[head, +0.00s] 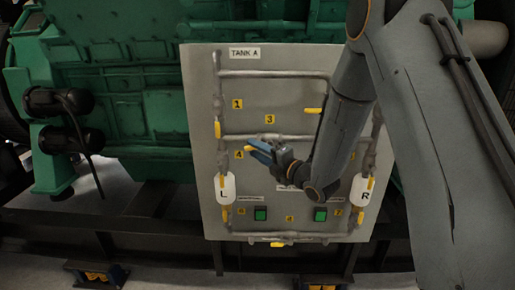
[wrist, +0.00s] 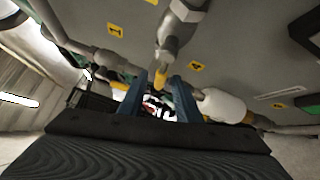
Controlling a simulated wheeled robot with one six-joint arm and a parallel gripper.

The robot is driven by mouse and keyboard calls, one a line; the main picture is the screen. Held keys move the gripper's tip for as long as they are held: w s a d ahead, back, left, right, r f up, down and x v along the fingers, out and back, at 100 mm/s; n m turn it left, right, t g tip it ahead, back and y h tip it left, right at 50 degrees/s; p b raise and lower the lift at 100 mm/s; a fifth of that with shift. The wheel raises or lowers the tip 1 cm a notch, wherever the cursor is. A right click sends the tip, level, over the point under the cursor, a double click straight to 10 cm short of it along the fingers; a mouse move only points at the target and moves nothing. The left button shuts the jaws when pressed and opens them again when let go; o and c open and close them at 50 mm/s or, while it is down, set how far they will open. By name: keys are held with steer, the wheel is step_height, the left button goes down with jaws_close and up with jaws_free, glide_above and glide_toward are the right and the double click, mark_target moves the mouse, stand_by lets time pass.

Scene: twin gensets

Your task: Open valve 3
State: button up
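The grey valve panel (head: 290,90) stands in front of a green engine, with grey pipes and yellow valve handles. The yellow label 3 (head: 269,119) sits just above the middle horizontal pipe (head: 290,137). My gripper (head: 251,149) is just below this pipe, left of the panel's middle, near label 4. A yellow handle (wrist: 162,78) shows between the two blue fingertips in the wrist view, at the end of a grey valve body (wrist: 180,28). The fingers are apart, with a small gap beside the handle. My arm and gripper hide part of the middle pipe and its valve.
Labels 1 (head: 237,104) and 4 (head: 239,155) are nearby. Another yellow handle (head: 218,129) is on the left vertical pipe, and one (head: 313,110) stands beside my arm. White cylinders L (head: 225,188) and R (head: 360,188) and green buttons (head: 260,214) lie lower.

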steer(key=shift+w, duration=0.1)
jaws_close()
steer(key=shift+a+b, duration=0.1)
steer(key=shift+b, duration=0.55)
steer(key=shift+r+m+t+y+b, duration=0.3)
steer(key=shift+m+b, duration=0.3)
steer(key=shift+b, duration=0.1)
jaws_free()
